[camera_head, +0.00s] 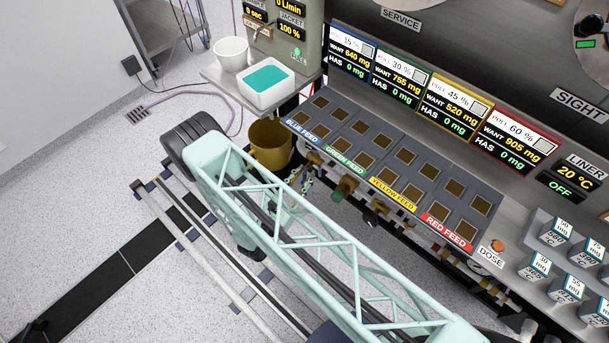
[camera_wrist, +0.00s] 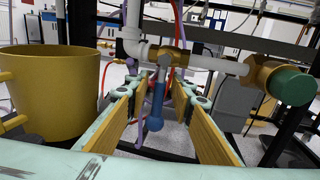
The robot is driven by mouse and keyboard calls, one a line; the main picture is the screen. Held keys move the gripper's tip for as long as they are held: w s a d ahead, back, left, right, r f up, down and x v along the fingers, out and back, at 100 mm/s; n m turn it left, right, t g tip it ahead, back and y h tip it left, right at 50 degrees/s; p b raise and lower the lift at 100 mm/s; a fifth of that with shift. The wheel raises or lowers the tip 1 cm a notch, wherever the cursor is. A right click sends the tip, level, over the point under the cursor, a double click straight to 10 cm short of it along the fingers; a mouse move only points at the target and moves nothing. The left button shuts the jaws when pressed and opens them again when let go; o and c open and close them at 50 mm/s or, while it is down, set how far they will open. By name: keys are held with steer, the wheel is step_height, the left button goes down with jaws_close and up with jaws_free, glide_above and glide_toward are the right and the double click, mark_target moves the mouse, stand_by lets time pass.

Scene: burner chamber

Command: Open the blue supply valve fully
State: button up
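In the wrist view the blue supply valve has a brass body (camera_wrist: 172,57) on a white pipe and a blue-sleeved lever (camera_wrist: 156,106). The lever hangs down, across the sideways run of the pipe. My gripper (camera_wrist: 158,100) is open, its two yellow-padded fingers on either side of the lever, with a visible gap on each side. Whether the lever is within fingertip depth is hard to tell. In the head view, the valve area under the blue feed label (camera_head: 301,130) is small and partly covered by my arm; the lever cannot be made out there.
A yellow bucket (camera_wrist: 52,92) stands close on the left in the wrist view. A green round knob (camera_wrist: 292,86) on a brass fitting is at the right. White pipes cross above my fingers. The feed panel (camera_head: 385,165) overhangs the valves in the head view.

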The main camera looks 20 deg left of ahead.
steer(key=shift+c, duration=0.7)
jaws_close()
